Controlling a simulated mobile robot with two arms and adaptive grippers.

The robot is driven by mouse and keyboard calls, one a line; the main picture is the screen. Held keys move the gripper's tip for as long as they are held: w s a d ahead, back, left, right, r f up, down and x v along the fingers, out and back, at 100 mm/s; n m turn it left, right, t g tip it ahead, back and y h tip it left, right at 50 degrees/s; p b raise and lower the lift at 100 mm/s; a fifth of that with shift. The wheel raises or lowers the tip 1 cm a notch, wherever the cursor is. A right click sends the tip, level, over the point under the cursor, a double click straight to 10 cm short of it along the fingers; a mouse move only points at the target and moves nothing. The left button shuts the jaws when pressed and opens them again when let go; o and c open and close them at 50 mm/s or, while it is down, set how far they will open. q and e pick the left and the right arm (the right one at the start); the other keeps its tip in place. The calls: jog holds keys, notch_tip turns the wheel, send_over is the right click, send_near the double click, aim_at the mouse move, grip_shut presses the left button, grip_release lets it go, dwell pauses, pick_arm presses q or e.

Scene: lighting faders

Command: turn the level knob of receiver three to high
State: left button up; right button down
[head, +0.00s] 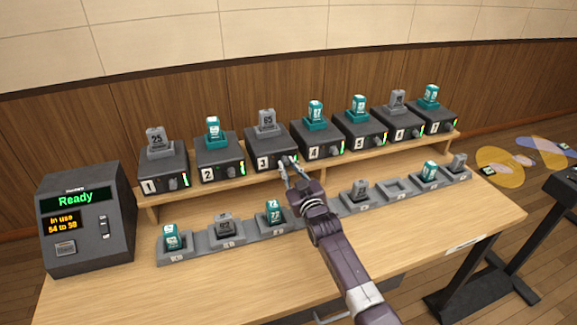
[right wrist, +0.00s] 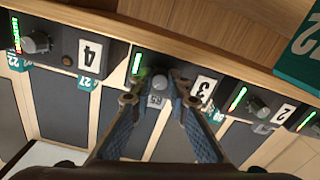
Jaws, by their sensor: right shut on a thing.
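Receiver three (head: 271,149) is a dark box with a white "3" label, on the raised wooden shelf, with a grey pack marked 65 on top. My right gripper (head: 289,170) reaches its front at the knob side. In the right wrist view, where the labels appear upside down, receiver three (right wrist: 178,65) shows its level knob (right wrist: 160,82) between my right fingertips (right wrist: 161,79), which are shut on it. A green level bar (right wrist: 137,64) is lit beside the knob. The knob's pointer cannot be made out. My left gripper is not in view.
Receiver two (head: 219,160) and receiver four (head: 318,139) stand close on either side, with similar knobs. Several holders with packs, such as the grey pack (head: 224,224), line the table (head: 250,270) below. A display unit (head: 85,225) reading "Ready" stands at the left.

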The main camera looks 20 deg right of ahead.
jog(key=m, duration=0.4)
jog(key=shift+a+f+m, duration=0.1)
jog(key=shift+m, duration=0.3)
jog(key=m, duration=1)
jog(key=shift+a+m, duration=0.1)
jog(key=shift+m, duration=0.3)
jog(key=m+b, duration=0.1)
jog(key=m, duration=0.4)
jog(key=shift+m, duration=0.3)
jog(key=c, duration=1.8)
grip_release()
